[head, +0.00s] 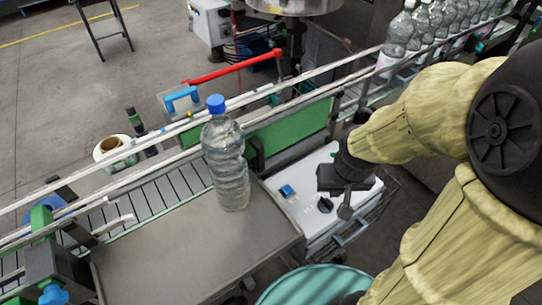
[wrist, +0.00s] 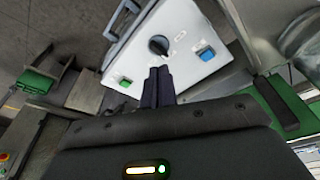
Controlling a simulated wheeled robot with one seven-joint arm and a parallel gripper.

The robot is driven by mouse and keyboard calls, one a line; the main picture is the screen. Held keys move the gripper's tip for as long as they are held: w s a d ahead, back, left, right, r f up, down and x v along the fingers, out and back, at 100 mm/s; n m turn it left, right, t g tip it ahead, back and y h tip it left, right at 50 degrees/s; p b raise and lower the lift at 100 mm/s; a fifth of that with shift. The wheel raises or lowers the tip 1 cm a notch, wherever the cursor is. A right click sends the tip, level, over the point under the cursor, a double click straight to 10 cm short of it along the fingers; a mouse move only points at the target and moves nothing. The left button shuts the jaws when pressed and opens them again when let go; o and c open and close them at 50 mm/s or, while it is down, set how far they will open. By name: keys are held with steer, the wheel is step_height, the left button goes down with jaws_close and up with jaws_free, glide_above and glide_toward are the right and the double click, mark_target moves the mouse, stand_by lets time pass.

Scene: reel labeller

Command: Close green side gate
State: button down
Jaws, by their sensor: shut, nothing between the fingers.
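A long green panel (head: 290,130), which looks like the green side gate, runs upright along the conveyor behind the control box. Whether it is open or shut I cannot tell. A green strip (wrist: 272,100) at the right of the wrist view may be the same panel. My gripper (head: 345,212) is over the white control box (head: 318,222), to the right of and apart from the panel. Its two dark fingers (wrist: 158,75) are together and empty, seen near the black knob (wrist: 159,45). Whether they touch the box is unclear.
A clear bottle with a blue cap (head: 226,160) stands at the grey plate's (head: 190,255) back edge. The box carries a blue button (head: 287,191). Several bottles (head: 425,25) line the conveyor at the upper right. A teal round bin (head: 312,285) stands in front.

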steer(key=shift+s, duration=0.1)
steer(key=w+a+r+n+g+y+b, duration=0.1)
steer(key=w+a+r+n+y, duration=0.1)
steer(key=w, duration=0.4)
steer(key=w+a+r+n+g+y, duration=0.1)
steer(key=w+a+r+n+y, duration=0.1)
steer(key=w+n+y, duration=0.3)
steer(key=w+r+n, duration=0.1)
steer(key=w, duration=0.1)
steer(key=shift+w+a+b, duration=0.3)
steer(key=shift+b, duration=0.05)
steer(key=s+a+f+p, duration=0.1)
steer(key=a+f+p, duration=0.4)
steer(key=a+f, duration=0.3)
steer(key=shift+s+a, duration=0.35)
steer(key=shift+a, duration=0.3)
